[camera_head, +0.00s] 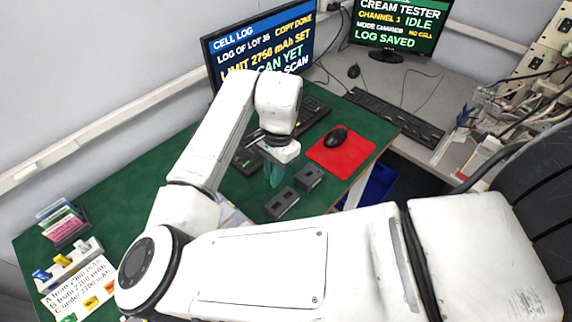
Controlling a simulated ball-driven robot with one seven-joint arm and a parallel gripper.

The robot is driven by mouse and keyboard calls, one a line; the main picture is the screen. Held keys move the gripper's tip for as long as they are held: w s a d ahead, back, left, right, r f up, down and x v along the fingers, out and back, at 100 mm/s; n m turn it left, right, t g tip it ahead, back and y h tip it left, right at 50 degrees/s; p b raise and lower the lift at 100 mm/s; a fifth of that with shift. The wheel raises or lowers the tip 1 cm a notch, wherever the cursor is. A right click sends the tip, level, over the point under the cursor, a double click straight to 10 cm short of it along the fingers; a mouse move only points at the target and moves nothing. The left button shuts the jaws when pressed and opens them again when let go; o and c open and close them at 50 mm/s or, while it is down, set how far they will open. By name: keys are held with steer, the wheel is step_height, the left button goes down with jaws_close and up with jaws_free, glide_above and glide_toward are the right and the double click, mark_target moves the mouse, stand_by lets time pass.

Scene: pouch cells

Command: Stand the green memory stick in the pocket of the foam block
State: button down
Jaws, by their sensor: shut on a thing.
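My gripper (274,163) points down above the green mat, left of the red mouse pad. It is shut on a green, flat piece that hangs below the jaws and looks like the green memory stick (273,177); its details are too small to read. Two dark grey blocks with openings on top stand close by: one (282,204) just below the gripper in the picture, one (310,177) to its right. A white block (68,268) with small blue and yellow pieces stands at the far left. I cannot tell which of these is the foam block. The held piece appears apart from them.
A rack of coloured flat cells (64,226) and a printed card (82,291) lie at the left. The red pad (342,148) carries a black mouse (336,137). A keyboard (309,115) and monitor (262,50) stand behind. My arm hides the near mat.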

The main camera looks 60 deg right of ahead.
steer(key=shift+f, duration=0.15)
steer(key=shift+f+b, duration=3.6)
steer(key=shift+f, duration=0.4)
steer(key=shift+f+b, duration=0.75)
steer(key=shift+f, duration=0.85)
steer(key=c, duration=1.1)
jaws_free()
